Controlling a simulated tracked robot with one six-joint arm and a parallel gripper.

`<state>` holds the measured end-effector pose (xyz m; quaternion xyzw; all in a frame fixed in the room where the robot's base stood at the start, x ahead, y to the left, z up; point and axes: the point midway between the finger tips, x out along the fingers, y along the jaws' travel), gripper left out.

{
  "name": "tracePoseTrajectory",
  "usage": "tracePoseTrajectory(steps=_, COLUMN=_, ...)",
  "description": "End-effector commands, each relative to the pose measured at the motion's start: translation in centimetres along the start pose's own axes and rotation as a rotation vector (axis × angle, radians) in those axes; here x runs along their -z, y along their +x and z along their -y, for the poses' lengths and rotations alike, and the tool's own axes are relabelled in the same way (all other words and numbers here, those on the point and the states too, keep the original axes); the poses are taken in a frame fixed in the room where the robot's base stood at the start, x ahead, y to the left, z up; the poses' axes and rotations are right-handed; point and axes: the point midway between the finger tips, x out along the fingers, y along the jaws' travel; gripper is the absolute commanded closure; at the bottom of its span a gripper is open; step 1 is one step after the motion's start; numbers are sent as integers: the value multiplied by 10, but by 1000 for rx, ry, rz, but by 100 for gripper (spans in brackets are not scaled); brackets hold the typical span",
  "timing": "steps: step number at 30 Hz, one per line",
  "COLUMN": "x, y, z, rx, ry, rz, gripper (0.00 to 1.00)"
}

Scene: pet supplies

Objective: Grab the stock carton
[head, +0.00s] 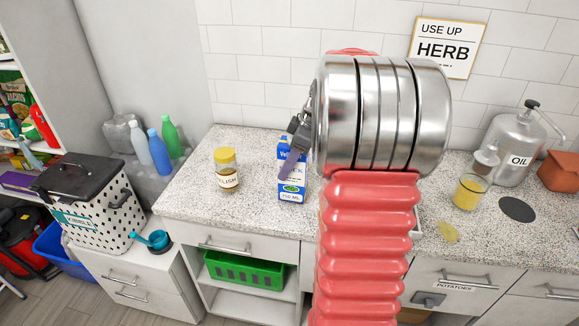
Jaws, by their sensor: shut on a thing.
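My large silver wrist and red ribbed arm fill the middle of the view and hide the counter to the right of the carton.
A yellow-lidded jar (227,172) stands left of the carton on the speckled counter (190,200). An oil can (511,145), a glass of yellow liquid (468,192) and a dark round mat (517,209) are at right. A green basket (244,270) sits below.

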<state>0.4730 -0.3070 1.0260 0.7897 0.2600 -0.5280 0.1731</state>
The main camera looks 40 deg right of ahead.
Motion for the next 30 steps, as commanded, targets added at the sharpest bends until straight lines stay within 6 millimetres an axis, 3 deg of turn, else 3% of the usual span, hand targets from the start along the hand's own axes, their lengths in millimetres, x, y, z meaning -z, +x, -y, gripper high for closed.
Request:
tracePoseTrajectory(steps=18, x=34, y=-80, z=-1, rx=-5, ry=-4, rz=-1, gripper=100)
tracePoseTrajectory(steps=30, x=37, y=-88, z=0, rx=-3, ry=-2, rz=-1, gripper=100)
